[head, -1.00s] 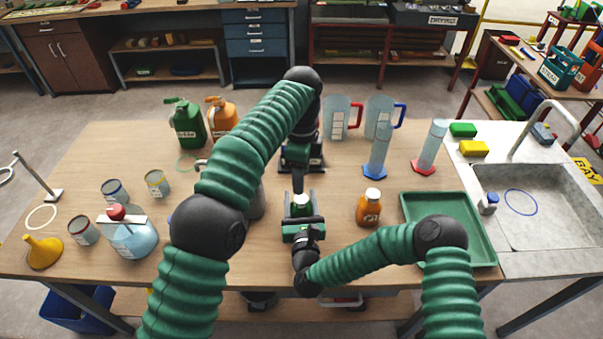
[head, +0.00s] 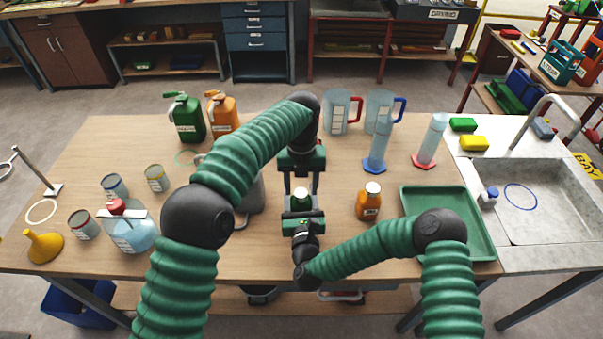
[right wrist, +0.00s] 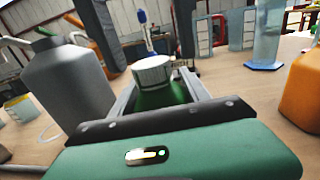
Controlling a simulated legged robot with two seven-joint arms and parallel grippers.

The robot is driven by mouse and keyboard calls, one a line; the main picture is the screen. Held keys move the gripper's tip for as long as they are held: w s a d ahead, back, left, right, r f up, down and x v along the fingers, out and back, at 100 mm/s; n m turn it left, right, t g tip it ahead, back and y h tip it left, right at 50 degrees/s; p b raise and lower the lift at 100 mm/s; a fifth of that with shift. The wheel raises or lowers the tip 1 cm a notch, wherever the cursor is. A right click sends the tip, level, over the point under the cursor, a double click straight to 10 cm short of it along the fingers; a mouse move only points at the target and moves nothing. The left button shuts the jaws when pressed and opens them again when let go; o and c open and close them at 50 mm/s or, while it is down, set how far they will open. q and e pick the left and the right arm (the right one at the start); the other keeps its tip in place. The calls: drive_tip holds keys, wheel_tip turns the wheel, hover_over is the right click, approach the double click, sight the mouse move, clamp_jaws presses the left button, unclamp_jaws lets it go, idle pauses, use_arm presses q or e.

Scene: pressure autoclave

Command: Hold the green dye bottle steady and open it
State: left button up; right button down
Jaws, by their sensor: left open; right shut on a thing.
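The green dye bottle (head: 301,201) stands near the front middle of the table, partly hidden by my grippers. In the right wrist view its green body (right wrist: 160,98) and white ribbed cap (right wrist: 152,70) show; the cap is on and the bottle looks upright. My right gripper (head: 302,211) is shut on the bottle's body from the near side. My left gripper (head: 301,188) comes from above and behind. Its fingers are open, one on each side of the cap area; I cannot tell whether they touch the cap.
An orange bottle (head: 369,203) stands to the right, beside a green tray (head: 408,222). A grey jug (head: 250,200) is close on the left. Blue- (head: 377,150) and red-based (head: 430,143) cylinders and two clear jugs (head: 337,110) stand behind. The sink (head: 545,215) is far right.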

use_arm(q)
drive_tip(key=shift+f, duration=0.65)
clamp_jaws()
drive_tip(key=n, duration=0.4)
drive_tip(key=shift+r, duration=0.1)
drive_tip(key=n, duration=0.3)
drive_tip(key=shift+n, duration=0.4)
drive_tip(key=n, duration=0.6)
use_arm(e)
drive_tip(key=shift+a, duration=0.1)
use_arm(q)
drive_tip(key=n, duration=0.6)
drive_tip(key=shift+n, duration=0.4)
drive_tip(key=n, duration=0.3)
drive_tip(key=shift+d, duration=0.1)
drive_tip(key=n, duration=0.6)
drive_tip(key=shift+w+r+n, duration=0.1)
drive_tip(key=shift+n, duration=0.2)
drive_tip(key=n, duration=0.6)
drive_tip(key=shift+n, duration=0.3)
use_arm(e)
drive_tip(key=shift+s+a, duration=0.1)
use_arm(q)
drive_tip(key=n, duration=1.2)
drive_tip(key=shift+n, duration=0.3)
drive_tip(key=n, duration=0.4)
drive_tip(key=shift+r+n, duration=0.1)
drive_tip(key=shift+n, duration=0.2)
